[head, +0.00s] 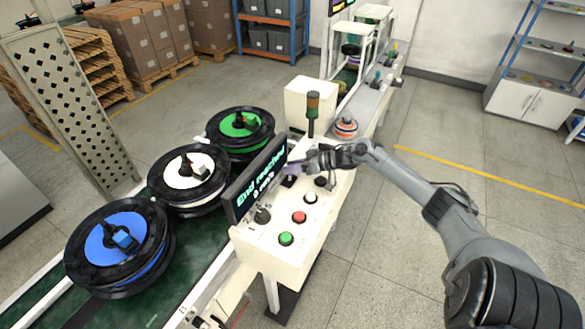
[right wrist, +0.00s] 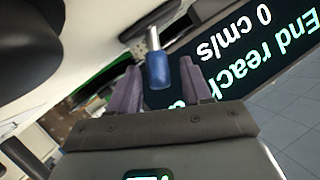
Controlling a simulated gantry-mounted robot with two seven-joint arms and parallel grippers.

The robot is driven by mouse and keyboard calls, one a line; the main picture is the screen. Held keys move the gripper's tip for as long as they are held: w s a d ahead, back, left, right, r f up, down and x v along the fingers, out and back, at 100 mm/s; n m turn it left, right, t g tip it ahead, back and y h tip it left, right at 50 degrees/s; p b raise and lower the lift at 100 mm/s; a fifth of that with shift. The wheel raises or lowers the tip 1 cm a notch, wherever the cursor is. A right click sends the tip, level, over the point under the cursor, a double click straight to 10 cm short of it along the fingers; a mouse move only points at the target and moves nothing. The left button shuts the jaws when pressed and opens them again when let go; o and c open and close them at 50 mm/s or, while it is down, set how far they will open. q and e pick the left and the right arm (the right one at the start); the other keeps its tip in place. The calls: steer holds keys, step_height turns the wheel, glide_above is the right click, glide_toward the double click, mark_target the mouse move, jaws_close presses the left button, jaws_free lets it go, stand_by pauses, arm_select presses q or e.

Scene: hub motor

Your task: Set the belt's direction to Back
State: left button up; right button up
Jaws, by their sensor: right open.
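The cream control panel (head: 272,243) stands beside the conveyor belt (head: 200,262). Its display (head: 258,180) reads "End reached" and "0 cm/s". My right gripper (head: 298,171) is over the panel's far part, close to the display. In the right wrist view, its purple fingers (right wrist: 160,84) are open, with a lever with a blue grip (right wrist: 157,70) showing between them. I cannot tell whether the fingers touch it. The lever's direction marking cannot be read. My left gripper is out of view.
The panel also has a green button (head: 286,239), a red button (head: 300,217), a white button (head: 310,198) and a dark knob (head: 262,215). Blue (head: 119,247), white (head: 189,180) and green (head: 240,131) hubs with black rims sit on the belt. Open floor lies to the right.

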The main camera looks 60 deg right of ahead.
mark_target(287, 185)
jaws_close()
steer(key=shift+a+r+p, duration=0.15)
steer(key=shift+p, duration=0.5)
steer(key=a+n+h+p, duration=0.1)
steer(key=n+p, duration=0.1)
steer(key=p, duration=0.3)
steer(key=a+n+h+p, duration=0.1)
steer(key=h+p, duration=0.1)
steer(key=p, duration=0.3)
steer(key=shift+s+a+r+n, duration=0.1)
steer(key=shift+a+r+n, duration=0.25)
steer(key=shift+a+n, duration=0.05)
steer(key=shift+a+f+n+h+p, duration=0.35)
steer(key=shift+a+n+h+p, duration=0.2)
steer(key=shift+n+h+p, duration=0.45)
steer(key=shift+s+a+f+p, duration=0.1)
steer(key=shift+a+f+p, duration=0.1)
steer(key=shift+p, duration=0.1)
steer(key=shift+n+h, duration=0.3)
